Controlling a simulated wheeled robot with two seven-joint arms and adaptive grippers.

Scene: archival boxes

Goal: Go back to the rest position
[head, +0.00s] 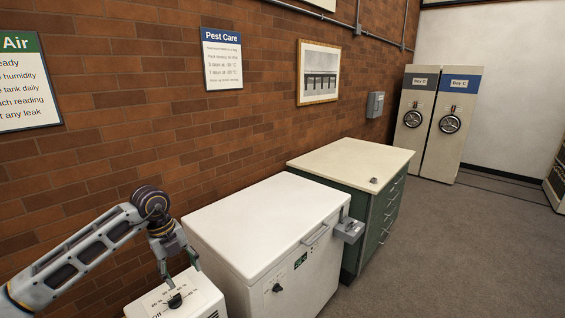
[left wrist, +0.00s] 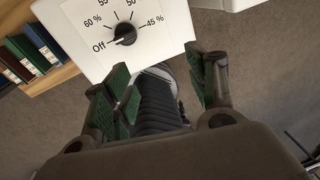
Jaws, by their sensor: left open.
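My left arm comes in from the left in the head view. Its gripper (head: 180,273) points down over a white box (head: 205,297) with a dial knob (head: 175,300). In the left wrist view the green-padded fingers of the gripper (left wrist: 163,85) are spread with nothing between them. The black knob (left wrist: 125,34) is beyond the fingertips, apart from them. Its white mark appears to point towards "Off" on a scale with 60 % and 45 % marks. My right gripper is not in view.
A white chest freezer (head: 265,222) stands right beside the dial box, then a green drawer cabinet (head: 375,215). A brick wall (head: 140,120) runs behind. In the left wrist view, binders (left wrist: 40,45) stand on a wooden shelf. Carpet (head: 450,250) is clear at the right.

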